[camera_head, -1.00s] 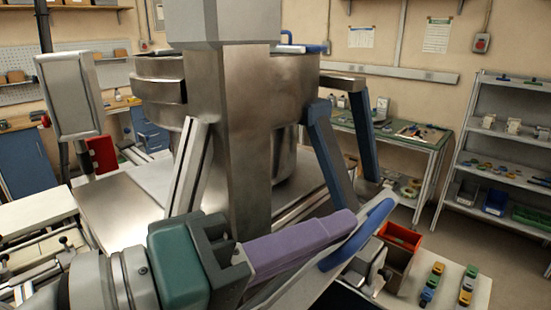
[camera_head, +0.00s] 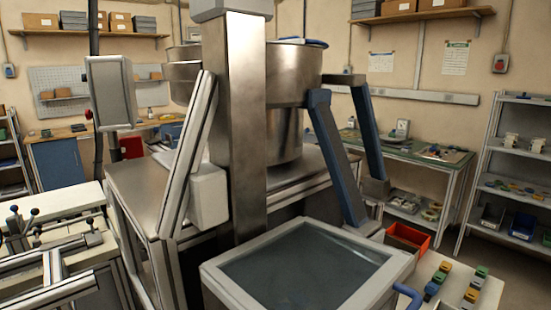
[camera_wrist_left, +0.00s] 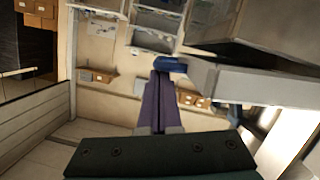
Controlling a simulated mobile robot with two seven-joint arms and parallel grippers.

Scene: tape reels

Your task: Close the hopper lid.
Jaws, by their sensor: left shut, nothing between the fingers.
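The hopper lid (camera_head: 310,265), a pale grey frame around a dark, glassy panel, is at the bottom middle of the head view. It looks about level. I cannot see whether the lid rests on a rim below. My left gripper's purple fingers (camera_wrist_left: 165,82) are shut and empty in the wrist view. Their tips are close to a blue piece (camera_wrist_left: 172,65), beside a pale grey slab (camera_wrist_left: 255,84); contact cannot be told. Neither gripper shows in the head view now.
A steel column (camera_head: 235,120) stands behind the lid, with a large metal bowl (camera_head: 295,75) and slanted supports. A red bin (camera_head: 408,240) and several coloured blocks (camera_head: 455,285) sit to the right. A bench with rails (camera_head: 60,260) is at the left.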

